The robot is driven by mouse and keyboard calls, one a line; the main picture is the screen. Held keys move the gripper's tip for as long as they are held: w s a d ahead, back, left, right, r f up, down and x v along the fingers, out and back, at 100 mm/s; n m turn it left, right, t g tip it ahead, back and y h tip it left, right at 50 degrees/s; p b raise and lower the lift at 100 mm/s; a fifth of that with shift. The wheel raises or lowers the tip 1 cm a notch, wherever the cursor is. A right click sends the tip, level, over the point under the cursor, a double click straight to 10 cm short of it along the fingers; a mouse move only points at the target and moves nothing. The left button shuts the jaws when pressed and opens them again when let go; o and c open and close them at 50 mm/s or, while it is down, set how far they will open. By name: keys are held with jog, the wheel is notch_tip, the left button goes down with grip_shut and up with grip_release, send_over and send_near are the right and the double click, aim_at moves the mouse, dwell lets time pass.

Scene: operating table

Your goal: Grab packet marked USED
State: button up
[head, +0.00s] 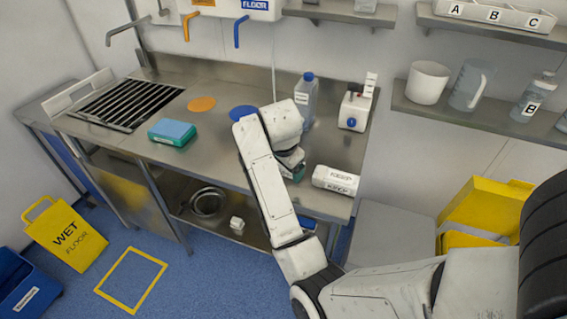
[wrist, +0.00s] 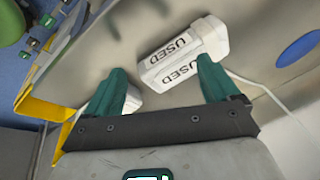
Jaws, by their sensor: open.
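A white packet (wrist: 185,50) with USED in black on two faces lies on the steel worktop in the wrist view. It is just beyond my fingertips, toward the right finger, and not between the fingers. My gripper (wrist: 162,66) is open and empty, its two green fingers spread. In the head view my gripper (head: 297,172) is low over the worktop, mostly behind my arm, and I cannot make out the USED packet there. A second white packet (head: 336,180), apparently marked KEEP, lies right of my gripper. Part of a white object (wrist: 132,101) shows beside the left finger.
The steel worktop (head: 225,160) also holds a teal-and-blue sponge-like block (head: 172,132), a clear bottle (head: 305,98) and a white device (head: 355,108). Blue (head: 243,112) and orange (head: 201,104) discs lie flat. A yellow bin (head: 485,212) stands right of the worktop.

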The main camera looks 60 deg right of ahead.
jog(key=w+d+r+m+y, duration=0.1)
jog(key=m, duration=0.3)
jog(key=w+d+r+m+g+y, duration=0.1)
jog(key=d+r+m, duration=0.1)
jog(key=m, duration=0.2)
jog(key=w+d+r+m+y, duration=0.1)
jog(key=r+m, duration=0.1)
jog(key=m, duration=0.1)
jog(key=shift+d+r+m, duration=0.2)
jog(key=shift+d+m, duration=0.1)
jog(key=shift+m, duration=0.1)
jog(key=shift+w+r+m+y, duration=0.15)
jog(key=shift+r+m+y, duration=0.25)
jog(key=shift+m, duration=0.4)
notch_tip(320, 180, down, 3)
jog(key=shift+f+b, duration=0.2)
jog(key=shift+b, duration=0.5)
jog(key=shift+w+f+p, duration=0.1)
jog(key=shift+f+p, duration=0.65)
jog(key=shift+f, duration=2.9)
jog(key=shift+c, duration=0.3)
jog(key=c, duration=1)
jog(key=shift+r, duration=0.1)
